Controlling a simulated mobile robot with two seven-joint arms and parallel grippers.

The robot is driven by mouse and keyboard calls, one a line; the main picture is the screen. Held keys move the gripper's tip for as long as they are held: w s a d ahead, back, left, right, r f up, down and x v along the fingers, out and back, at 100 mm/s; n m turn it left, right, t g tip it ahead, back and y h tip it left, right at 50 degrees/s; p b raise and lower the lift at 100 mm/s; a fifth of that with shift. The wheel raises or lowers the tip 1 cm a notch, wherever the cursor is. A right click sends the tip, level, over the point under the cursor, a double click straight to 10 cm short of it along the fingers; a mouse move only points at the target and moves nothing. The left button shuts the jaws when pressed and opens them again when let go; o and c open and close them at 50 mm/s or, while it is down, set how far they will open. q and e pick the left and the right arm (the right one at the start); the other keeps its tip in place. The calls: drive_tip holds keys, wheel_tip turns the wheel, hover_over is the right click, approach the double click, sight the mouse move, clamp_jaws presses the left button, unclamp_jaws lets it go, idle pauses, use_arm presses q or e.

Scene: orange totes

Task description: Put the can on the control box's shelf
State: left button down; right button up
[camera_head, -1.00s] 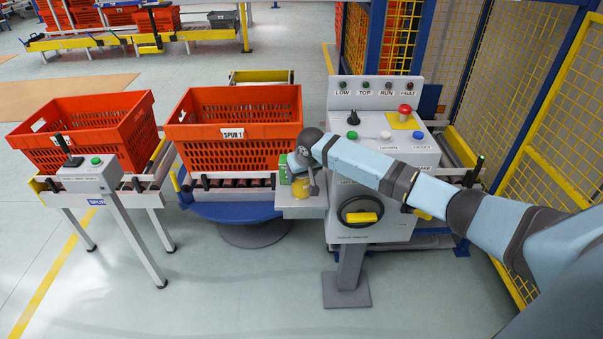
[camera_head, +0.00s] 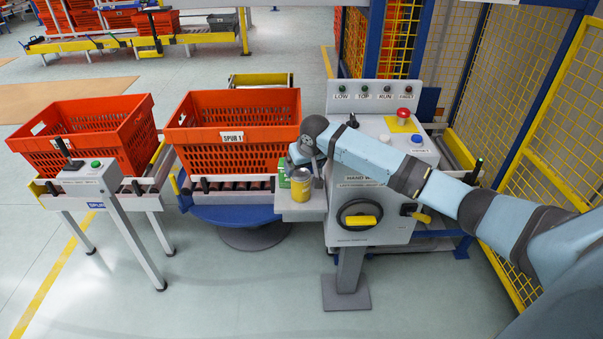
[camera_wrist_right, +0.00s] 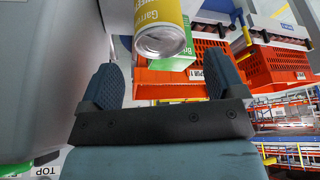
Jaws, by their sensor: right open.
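The can (camera_head: 301,190) is yellow with a silver end and stands upright on the small grey shelf (camera_head: 302,213) at the left side of the control box (camera_head: 372,188). My right gripper (camera_head: 303,162) is just behind and above the can in the head view. In the right wrist view the can (camera_wrist_right: 160,28) lies beyond the fingertips, apart from them. The right gripper (camera_wrist_right: 164,82) is open with nothing between its fingers. My left gripper is not in view.
A green box (camera_head: 284,173) stands beside the can, partly hidden. The orange tote marked SPUR 1 (camera_head: 232,105) is on the rollers just left. Another orange tote (camera_head: 82,125) is further left. Yellow mesh fencing (camera_head: 540,130) stands at the right.

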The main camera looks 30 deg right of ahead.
drive_tip(key=v, duration=0.5)
drive_tip(key=s+a+f+n+t+y, duration=0.3)
drive_tip(key=s+a+f+n+y, duration=0.1)
drive_tip(key=s+a+f, duration=1.2)
drive_tip(key=s+a+f+t, duration=0.1)
drive_tip(key=s+a+f, duration=0.1)
drive_tip(key=s, duration=0.7)
drive_tip(key=s+a+f+t, duration=0.2)
drive_tip(key=s+a+f, duration=0.1)
drive_tip(key=s, duration=0.5)
drive_tip(key=shift+s+a+f+n, duration=0.3)
drive_tip(key=shift+s+f, duration=0.05)
